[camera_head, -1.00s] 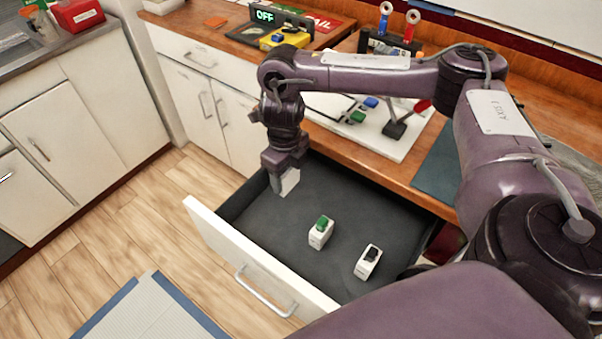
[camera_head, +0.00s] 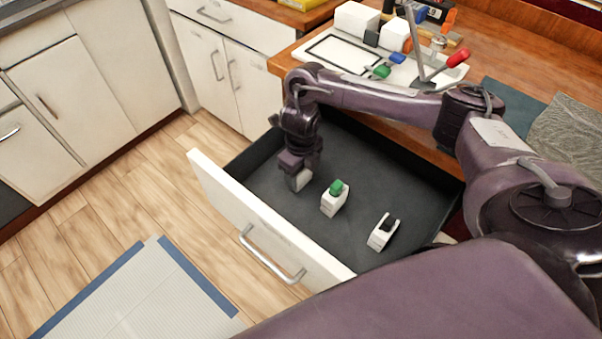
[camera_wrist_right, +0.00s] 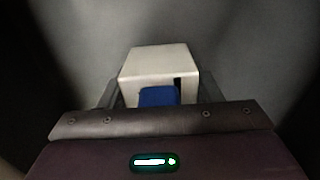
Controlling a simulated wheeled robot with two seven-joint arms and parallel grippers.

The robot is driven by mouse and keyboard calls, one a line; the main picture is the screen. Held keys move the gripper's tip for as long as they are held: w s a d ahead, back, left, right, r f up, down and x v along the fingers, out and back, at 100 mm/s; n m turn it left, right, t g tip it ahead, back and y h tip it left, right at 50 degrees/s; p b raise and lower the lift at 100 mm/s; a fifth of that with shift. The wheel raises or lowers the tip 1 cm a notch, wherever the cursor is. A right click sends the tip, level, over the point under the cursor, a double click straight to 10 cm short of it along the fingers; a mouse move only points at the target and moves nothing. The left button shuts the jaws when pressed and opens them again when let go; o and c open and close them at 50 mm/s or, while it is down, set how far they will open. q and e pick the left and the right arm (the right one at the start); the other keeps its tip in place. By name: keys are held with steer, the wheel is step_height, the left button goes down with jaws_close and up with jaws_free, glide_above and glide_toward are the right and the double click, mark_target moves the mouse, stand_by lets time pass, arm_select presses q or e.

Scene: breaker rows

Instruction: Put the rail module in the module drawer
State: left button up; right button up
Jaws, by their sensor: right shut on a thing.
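My right gripper (camera_head: 299,176) reaches down into the open module drawer (camera_head: 222,206) and is shut on a white rail module (camera_head: 301,181). In the right wrist view the module (camera_wrist_right: 155,62) shows as a white block with a blue part (camera_wrist_right: 158,96), between the fingers over the dark grey drawer floor. In the head view the arm hides most of it, and I cannot tell whether it touches the floor. A white module with a green top (camera_head: 334,200) stands close to its right, and one with a black top (camera_head: 382,233) stands further right. My left gripper is out of view.
A white board (camera_head: 345,58) with colored levers lies on the wooden counter (camera_head: 520,62) behind the drawer. The drawer's white front panel (camera_head: 262,222) stands above its floor on the near side. Bare drawer floor lies behind the modules.

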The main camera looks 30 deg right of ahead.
steer(key=o, duration=1)
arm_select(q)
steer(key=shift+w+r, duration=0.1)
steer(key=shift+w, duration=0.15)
arm_select(e)
steer(key=shift+o, duration=0.2)
steer(key=shift+r, duration=0.3)
step_height(320, 180, up, 5)
steer(key=p, duration=0.2)
steer(key=shift+w+p, duration=0.1)
steer(key=shift+p, duration=0.3)
step_height(320, 180, up, 6)
steer(key=shift+f+p, duration=0.1)
steer(key=shift+p, duration=1.1)
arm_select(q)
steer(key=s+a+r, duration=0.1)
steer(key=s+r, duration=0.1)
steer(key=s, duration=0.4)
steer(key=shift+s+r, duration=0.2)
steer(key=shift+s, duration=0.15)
arm_select(e)
steer(key=shift+r, duration=0.4)
